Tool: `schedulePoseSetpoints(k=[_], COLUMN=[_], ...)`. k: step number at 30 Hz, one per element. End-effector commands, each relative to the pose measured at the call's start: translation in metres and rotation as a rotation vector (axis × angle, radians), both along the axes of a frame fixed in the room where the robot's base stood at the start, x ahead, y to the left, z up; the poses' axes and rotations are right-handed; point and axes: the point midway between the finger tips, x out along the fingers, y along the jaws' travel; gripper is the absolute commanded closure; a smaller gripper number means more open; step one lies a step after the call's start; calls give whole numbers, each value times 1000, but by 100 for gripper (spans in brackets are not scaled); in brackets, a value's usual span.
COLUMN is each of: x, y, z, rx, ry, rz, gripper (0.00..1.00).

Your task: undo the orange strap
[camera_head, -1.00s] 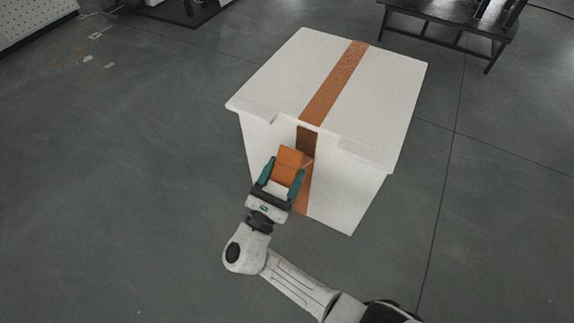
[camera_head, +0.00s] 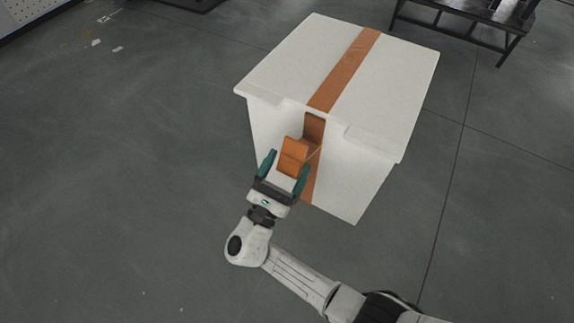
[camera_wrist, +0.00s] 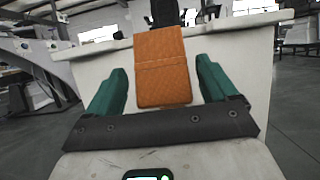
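A large white lidded box (camera_head: 380,95) stands on the floor. An orange-brown strap (camera_head: 345,70) runs across its lid and down its front. An orange flap or buckle piece (camera_head: 294,155) stands out from the strap on the front face; it shows upright in the wrist view (camera_wrist: 162,68). My gripper (camera_head: 289,161) is at this piece. Its two teal fingers are spread on either side of it. In the wrist view (camera_wrist: 161,80), gaps show between both fingers and the orange piece. The strap behind the piece is partly hidden.
A dark metal table (camera_head: 465,32) stands behind the box at the upper right. A white perforated panel (camera_head: 28,12) is at the upper left, with small scraps on the floor near it. The grey floor left and right of the box is clear.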

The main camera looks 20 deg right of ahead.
Motion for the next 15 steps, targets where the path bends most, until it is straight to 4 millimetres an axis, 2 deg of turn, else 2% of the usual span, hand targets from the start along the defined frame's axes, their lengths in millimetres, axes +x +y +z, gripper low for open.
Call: schedulePoseSetpoints(k=[9, 15], x=[1, -12], y=[-1, 18], z=[0, -9], rx=[3, 2], ry=[1, 1], rz=[-4, 1], gripper=[11, 11])
